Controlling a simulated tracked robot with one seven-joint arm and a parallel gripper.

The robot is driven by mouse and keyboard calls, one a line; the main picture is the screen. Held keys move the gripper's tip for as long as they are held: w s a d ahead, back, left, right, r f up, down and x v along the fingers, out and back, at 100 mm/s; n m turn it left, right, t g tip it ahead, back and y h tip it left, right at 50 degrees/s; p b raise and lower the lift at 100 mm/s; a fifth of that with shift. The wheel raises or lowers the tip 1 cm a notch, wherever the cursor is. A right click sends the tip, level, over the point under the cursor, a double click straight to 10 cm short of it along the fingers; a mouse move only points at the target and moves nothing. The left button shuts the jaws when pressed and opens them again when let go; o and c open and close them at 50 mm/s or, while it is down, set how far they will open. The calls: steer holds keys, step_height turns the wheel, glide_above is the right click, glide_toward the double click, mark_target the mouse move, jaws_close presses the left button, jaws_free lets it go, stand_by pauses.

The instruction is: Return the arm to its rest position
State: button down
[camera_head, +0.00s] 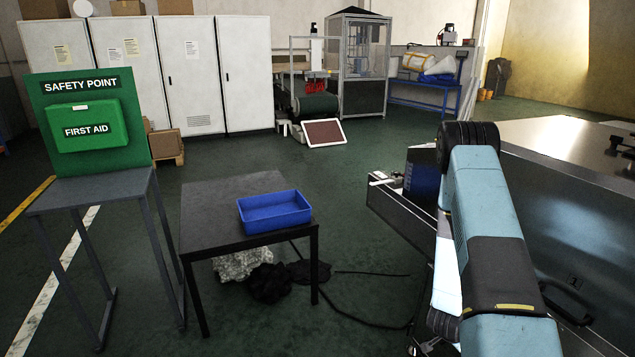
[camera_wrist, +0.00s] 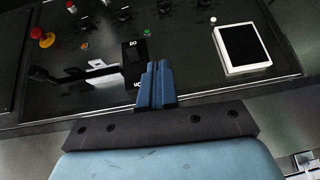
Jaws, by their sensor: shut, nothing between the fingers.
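My gripper (camera_wrist: 157,84) shows in the wrist view with its blue fingers together and nothing between them. It is in front of a dark control panel (camera_wrist: 190,70). A black switch marked with small white letters (camera_wrist: 133,52) is just left of the fingertips; I cannot tell whether they touch it. In the head view my arm (camera_head: 485,230) stands at the right, reaching forward beside the steel machine; its gripper end is hidden there.
The panel has a red emergency button on yellow (camera_wrist: 43,38), a lever (camera_wrist: 45,76) and a screen (camera_wrist: 240,47). The steel machine (camera_head: 570,150) lies close on the right. A black table (camera_head: 215,215) with a blue tray (camera_head: 275,222) stands left of centre. Open floor lies between.

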steer(key=w+a+r+n+t+y, duration=0.1)
steer(key=w+a+r, duration=0.25)
steer(key=r, duration=0.45)
steer(key=w+a+r+n+t+y, duration=0.1)
steer(key=w+a+r+y, duration=0.2)
steer(key=r, duration=0.5)
steer(key=a+r+n, duration=0.2)
steer(key=a+r, duration=0.1)
steer(key=r, duration=0.5)
steer(key=a+r+n, duration=0.2)
steer(key=a+r, duration=0.2)
steer(key=r, duration=0.5)
steer(key=s+a+r+n+y, duration=0.1)
steer(key=s+a+r+n, duration=0.15)
steer(key=s+r, duration=0.35)
steer(key=s+a+r+n+y, duration=0.1)
steer(key=s+a+r, duration=0.25)
steer(key=r, duration=0.55)
steer(key=s+a+r+n, duration=0.1)
steer(key=s+r+n, duration=0.2)
steer(key=s+r, duration=0.5)
steer(key=s, duration=0.8)
steer(key=shift+n, duration=0.35)
steer(key=shift+s+r, duration=0.1)
